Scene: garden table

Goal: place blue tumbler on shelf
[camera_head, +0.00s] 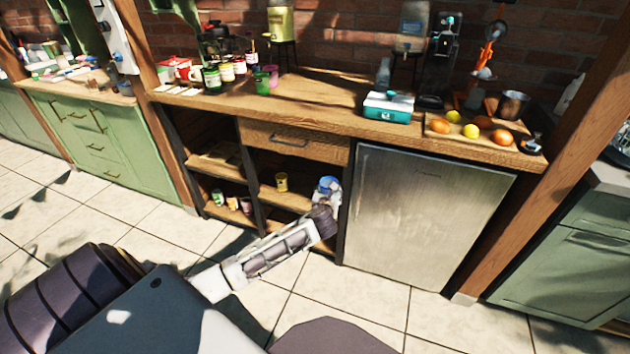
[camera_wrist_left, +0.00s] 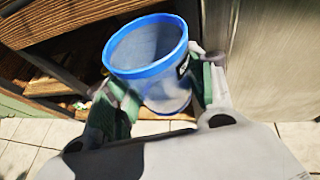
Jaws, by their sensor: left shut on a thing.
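The blue tumbler (camera_wrist_left: 146,50) is upright but tilted in the left wrist view, with a blue rim and a paler body. My left gripper (camera_wrist_left: 160,92) is shut on its sides, one green-padded finger on each side. In the head view the tumbler (camera_head: 328,185) shows small at the end of my left arm, in front of the right edge of the open shelf unit. The shelf (camera_head: 284,197) is a wooden board under the drawer, with a yellow cup (camera_head: 281,182) on it. My right gripper is not in view.
A steel fridge door (camera_head: 425,215) stands just right of the tumbler. Lower left compartments hold several small cups (camera_head: 232,203). The counter above carries jars, a teal-white box (camera_head: 388,106) and a board with fruit. A drawer (camera_head: 293,141) is above the shelf.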

